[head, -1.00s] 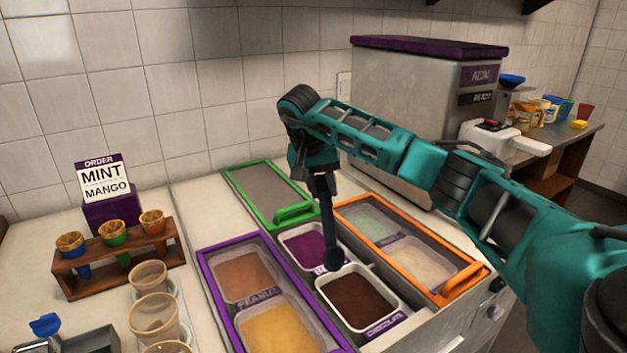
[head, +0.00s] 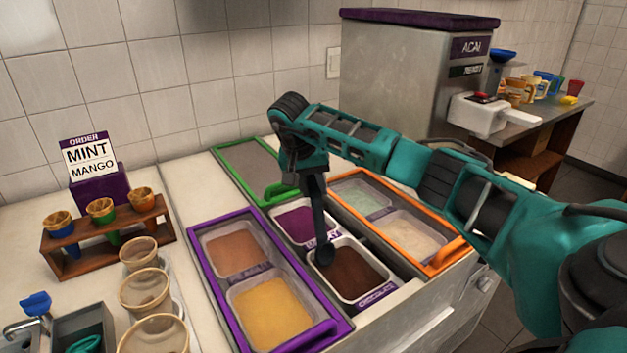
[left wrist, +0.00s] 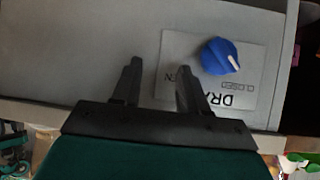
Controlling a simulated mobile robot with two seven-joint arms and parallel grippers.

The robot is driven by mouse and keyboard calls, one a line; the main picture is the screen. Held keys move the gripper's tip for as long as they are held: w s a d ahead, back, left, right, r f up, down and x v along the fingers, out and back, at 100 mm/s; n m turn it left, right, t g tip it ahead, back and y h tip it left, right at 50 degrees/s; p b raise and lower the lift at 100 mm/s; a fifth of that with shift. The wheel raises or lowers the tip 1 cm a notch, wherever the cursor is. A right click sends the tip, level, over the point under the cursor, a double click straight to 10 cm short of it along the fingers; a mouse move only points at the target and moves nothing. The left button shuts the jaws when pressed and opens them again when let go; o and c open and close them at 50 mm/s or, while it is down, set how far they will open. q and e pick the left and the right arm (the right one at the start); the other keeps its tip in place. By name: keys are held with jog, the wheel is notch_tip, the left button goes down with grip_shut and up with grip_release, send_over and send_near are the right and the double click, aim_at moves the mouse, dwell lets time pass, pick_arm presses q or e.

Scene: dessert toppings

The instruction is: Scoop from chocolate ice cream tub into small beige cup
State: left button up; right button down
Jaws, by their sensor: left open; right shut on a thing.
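The chocolate ice cream tub (head: 356,277) is a white rectangular tub of dark brown ice cream in the open middle section of the counter freezer. My right gripper (head: 313,180) is above the tubs, shut on a dark scoop (head: 322,232) that hangs down. The scoop's head is at the chocolate tub's left rear edge; I cannot tell whether it touches the ice cream. Several beige-rimmed cups (head: 145,288) stand in a row at the left, and the nearest is cut off by the frame. My left gripper (left wrist: 157,75) is open and empty in the left wrist view, before a grey panel.
An acai tub (head: 296,223) lies behind the chocolate. A purple-framed lid (head: 335,328) covers tubs on the left, an orange-framed one (head: 447,257) those on the right. A cone rack (head: 103,240) stands far left. A blue knob (left wrist: 219,56) is on the grey panel.

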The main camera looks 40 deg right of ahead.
jog(key=shift+f, duration=0.5)
jog(key=shift+s+f+b, duration=0.25)
jog(key=shift+f+b, duration=0.25)
jog(key=shift+f, duration=0.05)
jog(key=shift+s+f+b, duration=0.2)
jog(key=shift+f+b, duration=0.3)
jog(key=shift+s+a+p, duration=0.2)
jog(key=shift+s+p, duration=0.1)
jog(key=shift+s, duration=1.15)
jog(key=s+g+p, duration=0.2)
jog(key=s, duration=0.1)
jog(key=shift+d+y, duration=0.15)
jog(key=shift+y, duration=0.15)
jog(key=shift+w+d+g, duration=0.1)
jog(key=shift+w+g, duration=0.2)
notch_tip(320, 180, up, 10)
jog(key=p, duration=0.1)
send_over(314, 194)
jog(key=s+d, duration=0.1)
jog(key=s, duration=0.2)
jog(key=shift+w+f, duration=0.2)
jog(key=shift+w, duration=0.05)
